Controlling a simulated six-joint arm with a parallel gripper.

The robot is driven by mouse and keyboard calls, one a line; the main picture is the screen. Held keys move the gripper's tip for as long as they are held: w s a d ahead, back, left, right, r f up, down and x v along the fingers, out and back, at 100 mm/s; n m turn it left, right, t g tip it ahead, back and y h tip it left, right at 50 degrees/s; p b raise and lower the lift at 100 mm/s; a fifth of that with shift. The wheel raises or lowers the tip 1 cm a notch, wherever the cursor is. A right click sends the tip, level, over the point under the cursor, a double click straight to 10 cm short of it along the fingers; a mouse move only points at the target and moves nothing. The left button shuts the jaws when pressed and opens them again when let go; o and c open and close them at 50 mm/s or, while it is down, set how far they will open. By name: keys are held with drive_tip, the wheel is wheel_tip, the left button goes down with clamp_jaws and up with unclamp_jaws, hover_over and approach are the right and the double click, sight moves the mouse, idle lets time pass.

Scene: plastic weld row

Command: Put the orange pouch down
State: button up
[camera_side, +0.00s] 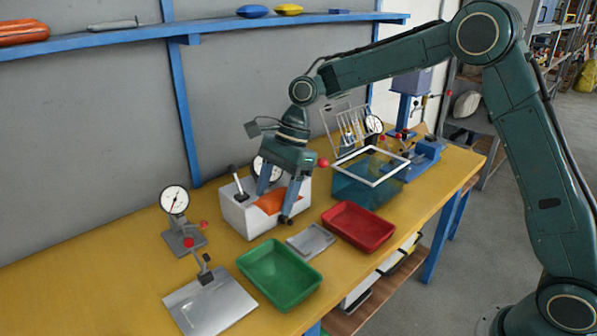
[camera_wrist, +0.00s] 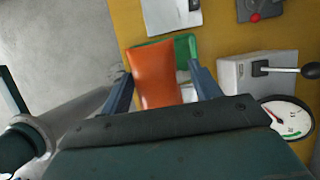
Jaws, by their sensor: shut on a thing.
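The orange pouch (camera_side: 269,202) is between the two fingers of my gripper (camera_side: 275,204). In the side view it shows against the white box with a black lever (camera_side: 240,212). In the wrist view the pouch (camera_wrist: 154,72) stretches out between the blue fingers and partly covers the green tray (camera_wrist: 182,45). My gripper is shut on the pouch and points downward. The side view does not show clearly whether the pouch touches the box.
On the yellow table are the green tray (camera_side: 265,281), a red tray (camera_side: 371,235), a small grey plate (camera_side: 310,240) and a clear blue bin with white rim (camera_side: 352,190). A metal plate with lever (camera_side: 211,304) and a dial gauge (camera_side: 174,201) stand left.

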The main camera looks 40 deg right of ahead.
drive_tip(key=shift+s+a, duration=0.2)
drive_tip(key=shift+a, duration=0.25)
hover_over(273, 281)
drive_tip(key=d, duration=0.2)
drive_tip(key=f, duration=1.5)
drive_tip(key=shift+a+f, duration=0.25)
drive_tip(key=shift+f, duration=0.1)
drive_tip(key=shift+f, duration=2.15)
drive_tip(key=shift+f, duration=0.45)
drive_tip(key=o, duration=1)
drive_tip(key=shift+r, duration=0.2)
